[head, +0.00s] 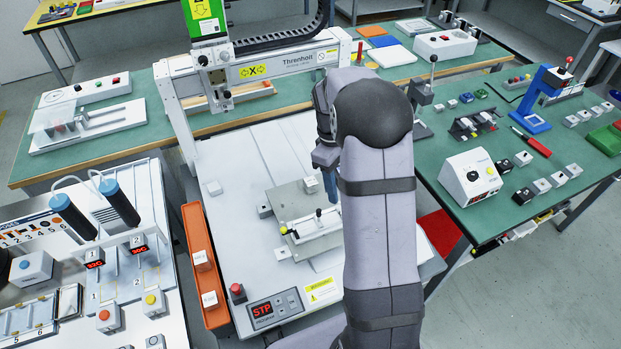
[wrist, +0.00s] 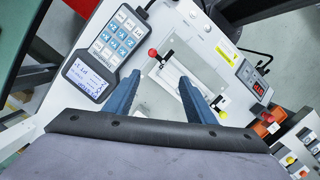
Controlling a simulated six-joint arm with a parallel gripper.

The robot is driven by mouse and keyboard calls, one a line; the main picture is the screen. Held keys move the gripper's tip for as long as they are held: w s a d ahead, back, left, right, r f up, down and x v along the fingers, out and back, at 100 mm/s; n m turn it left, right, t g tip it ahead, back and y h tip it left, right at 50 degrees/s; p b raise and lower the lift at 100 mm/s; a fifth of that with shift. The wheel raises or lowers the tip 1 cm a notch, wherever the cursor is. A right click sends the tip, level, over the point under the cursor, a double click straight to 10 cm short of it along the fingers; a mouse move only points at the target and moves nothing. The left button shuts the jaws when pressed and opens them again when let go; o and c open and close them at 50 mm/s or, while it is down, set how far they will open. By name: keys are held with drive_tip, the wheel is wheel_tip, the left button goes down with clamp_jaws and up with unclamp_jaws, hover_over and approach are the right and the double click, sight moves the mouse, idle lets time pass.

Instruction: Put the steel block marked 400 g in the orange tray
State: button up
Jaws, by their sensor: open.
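The orange tray (head: 192,226) is a long narrow bin along the left side of the gantry machine, and part of it also shows at the right of the wrist view (wrist: 261,130). Two pale blocks, a rear one (head: 200,260) and a front one (head: 209,299), are in it. I cannot read which is marked 400 g.
A clamp fixture (head: 313,227) with knobs stands on a grey plate (head: 290,197) near my gripper. The gantry frame (head: 180,110) rises behind. A keypad pendant (wrist: 108,52) lies at the left of the wrist view. The bed's left rear is mostly clear.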

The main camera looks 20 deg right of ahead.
drive_tip(key=w+a+f+m+t+y, duration=0.1)
drive_tip(key=w+a+f+m+t, duration=0.15)
drive_tip(key=w+a+m, duration=0.2)
drive_tip(key=m+t, duration=0.2)
approach(311, 180)
drive_tip(key=f, duration=0.1)
drive_tip(key=shift+p+x, duration=1.25)
drive_tip(key=shift+x, duration=2.5)
drive_tip(key=shift+a, duration=0.1)
drive_tip(key=shift+c, duration=0.6)
drive_tip(key=shift+r, duration=0.1)
clamp_jaws()
wheel_tip(311, 180, up, 10)
drive_tip(key=b, duration=0.2)
